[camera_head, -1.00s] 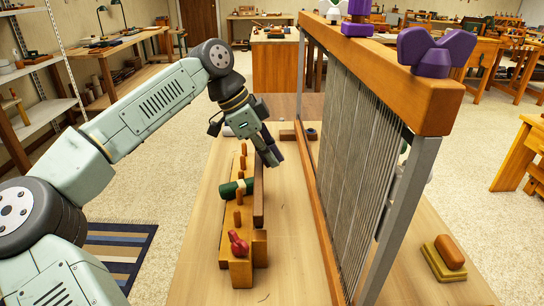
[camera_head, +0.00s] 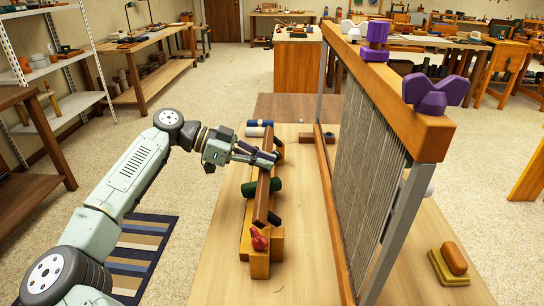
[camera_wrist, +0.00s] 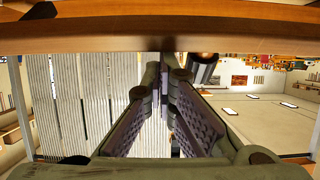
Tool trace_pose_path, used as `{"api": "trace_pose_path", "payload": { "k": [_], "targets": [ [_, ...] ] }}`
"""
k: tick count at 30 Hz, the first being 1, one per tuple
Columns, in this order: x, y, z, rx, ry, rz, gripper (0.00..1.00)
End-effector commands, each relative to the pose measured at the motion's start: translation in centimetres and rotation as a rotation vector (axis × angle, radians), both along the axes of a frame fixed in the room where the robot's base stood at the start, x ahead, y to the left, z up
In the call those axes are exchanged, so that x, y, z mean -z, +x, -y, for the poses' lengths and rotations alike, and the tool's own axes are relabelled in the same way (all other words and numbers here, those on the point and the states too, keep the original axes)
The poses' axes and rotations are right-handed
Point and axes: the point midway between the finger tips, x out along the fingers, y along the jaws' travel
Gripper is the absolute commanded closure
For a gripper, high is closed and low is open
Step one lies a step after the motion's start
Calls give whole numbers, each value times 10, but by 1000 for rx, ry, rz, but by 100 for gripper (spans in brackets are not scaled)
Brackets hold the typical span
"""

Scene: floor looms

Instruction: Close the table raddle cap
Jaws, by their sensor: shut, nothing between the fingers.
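The table raddle (camera_head: 247,222) is a long light-wood bar lying lengthwise on the left side of the table. Its cap (camera_head: 263,200) is a darker wooden bar running along it, over a dark green roll (camera_head: 249,189). The cap looks raised and tilted; whether it touches the pegs is hidden. A red knob (camera_head: 259,240) sits at the raddle's near end. My gripper (camera_head: 272,158) is shut and empty, reaching from the left across the cap's far part. In the wrist view the shut fingers (camera_wrist: 165,62) point at a wooden bar (camera_wrist: 100,42) crossing close in front.
A large upright loom frame (camera_head: 430,133) with grey warp threads and purple knobs stands right of the raddle. A blue and white spool (camera_head: 258,128) lies at the far end. A brush-like block (camera_head: 453,260) is at the right. The tabletop between raddle and loom is mostly clear.

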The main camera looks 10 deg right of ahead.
Motion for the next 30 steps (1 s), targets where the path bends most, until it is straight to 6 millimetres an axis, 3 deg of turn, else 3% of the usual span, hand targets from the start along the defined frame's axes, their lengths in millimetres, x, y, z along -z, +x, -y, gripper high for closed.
{"api": "trace_pose_path", "payload": {
  "k": [21, 30],
  "targets": [
    [40, 7, -34, 1, -599, -123, 100],
    [46, 8, -38, 1, -606, -123, 100]
  ]
}}
